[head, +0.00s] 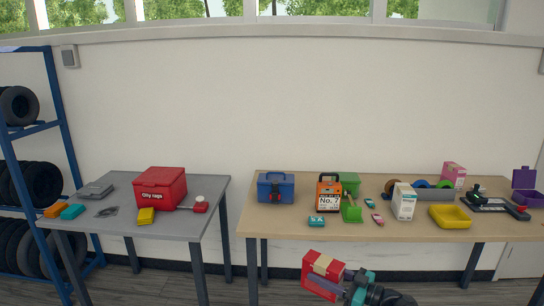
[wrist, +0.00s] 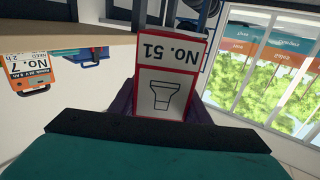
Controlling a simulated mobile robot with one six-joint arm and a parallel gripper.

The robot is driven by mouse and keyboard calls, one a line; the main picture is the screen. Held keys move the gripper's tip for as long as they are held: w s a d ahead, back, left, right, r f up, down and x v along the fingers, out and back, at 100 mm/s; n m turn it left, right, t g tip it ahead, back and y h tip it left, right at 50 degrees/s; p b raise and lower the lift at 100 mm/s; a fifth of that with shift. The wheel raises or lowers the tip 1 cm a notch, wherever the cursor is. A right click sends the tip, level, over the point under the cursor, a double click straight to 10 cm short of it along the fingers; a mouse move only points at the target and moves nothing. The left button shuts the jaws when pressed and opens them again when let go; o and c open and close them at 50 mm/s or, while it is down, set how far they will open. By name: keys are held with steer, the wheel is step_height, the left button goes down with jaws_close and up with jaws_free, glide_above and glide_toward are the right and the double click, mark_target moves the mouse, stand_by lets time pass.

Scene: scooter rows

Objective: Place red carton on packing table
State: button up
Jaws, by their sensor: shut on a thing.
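The red carton (head: 323,263) is in my gripper (head: 322,284), low in front of the wooden table and below its top in the head view. In the wrist view the carton (wrist: 172,85) appears upside down, with a white label reading "No. 51" and a lamp-like symbol. My gripper's dark jaws (wrist: 165,110) are shut on it. Two tables stand along the wall: a grey-topped table (head: 185,225) at left and a wooden-topped table (head: 280,226) at right. I cannot tell from any marking which is the packing table.
The grey table holds a red "City Cargo" box (head: 160,187) and small items. The wooden table holds a blue toolbox (head: 276,188), an orange No. 7 box (head: 329,195), a white carton (head: 403,202) and a yellow tray (head: 450,216). A tyre rack (head: 62,130) stands far left.

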mark_target(333, 273)
steer(key=shift+d, duration=0.75)
steer(key=shift+w, duration=0.1)
steer(key=shift+d, duration=0.8)
